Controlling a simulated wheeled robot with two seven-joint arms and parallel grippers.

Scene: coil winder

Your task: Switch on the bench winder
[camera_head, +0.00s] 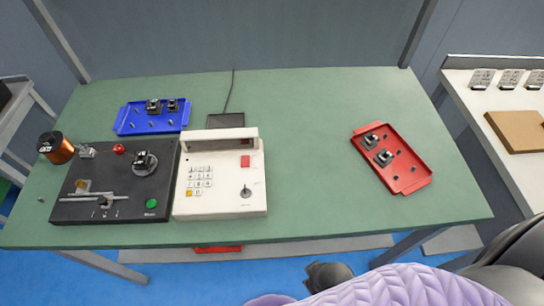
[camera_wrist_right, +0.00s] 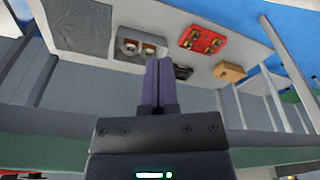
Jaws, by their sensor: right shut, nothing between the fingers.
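The bench winder is a black base (camera_head: 105,208) at the left of the green table, with a cream control unit (camera_head: 222,205) against its right side. The black base carries a chuck (camera_head: 145,163), a red button (camera_head: 119,149), a green button (camera_head: 151,203) and a small lever (camera_head: 104,203). The cream unit has a keypad (camera_head: 200,178), a dark display, a red rocker-like switch (camera_head: 245,161) and a black knob (camera_head: 246,192). My right gripper (camera_wrist_right: 159,63) is shut and empty in the right wrist view, away from the winder. My left gripper is not in view.
A copper wire spool (camera_head: 56,147) stands at the winder's left. A blue tray (camera_head: 128,125) with parts lies behind it. A red tray (camera_head: 413,184) with parts lies at the right. The table (camera_head: 310,160) is clear between the cream unit and red tray. My purple arm crosses the bottom right.

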